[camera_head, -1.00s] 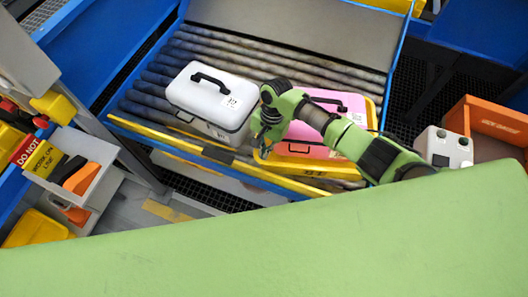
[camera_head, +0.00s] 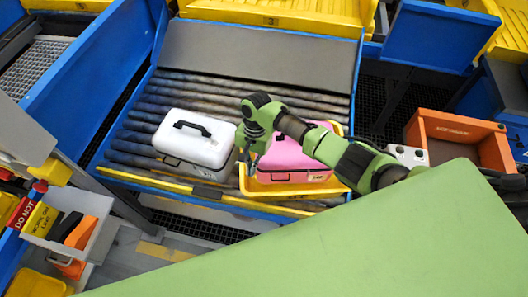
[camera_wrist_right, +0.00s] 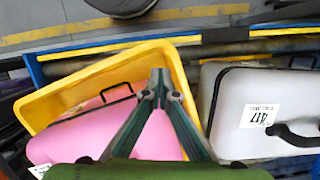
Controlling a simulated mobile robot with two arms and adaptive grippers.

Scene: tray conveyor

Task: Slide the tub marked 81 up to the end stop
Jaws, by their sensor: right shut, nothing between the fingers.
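A yellow tub (camera_head: 243,183) stands on the roller conveyor with a pink case (camera_head: 292,160) inside it. A dark mark on its near side is too small to read now. The tub also shows in the wrist view (camera_wrist_right: 60,84). My right gripper (camera_head: 246,158) is at the tub's left side, beside the white case. In the wrist view its shut, empty fingertips (camera_wrist_right: 160,78) overlap the tub's rim; I cannot tell whether they touch. A yellow bar (camera_head: 150,181), possibly the end stop, runs along the conveyor's near edge. My left gripper is not in view.
A white case (camera_head: 190,143) stands left of the tub, close to my right gripper; its label reads 417 in the wrist view. Bare rollers (camera_head: 240,92) lie behind both. An orange bin (camera_head: 465,145) stands at right. A grey box of tools (camera_head: 75,222) is at left.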

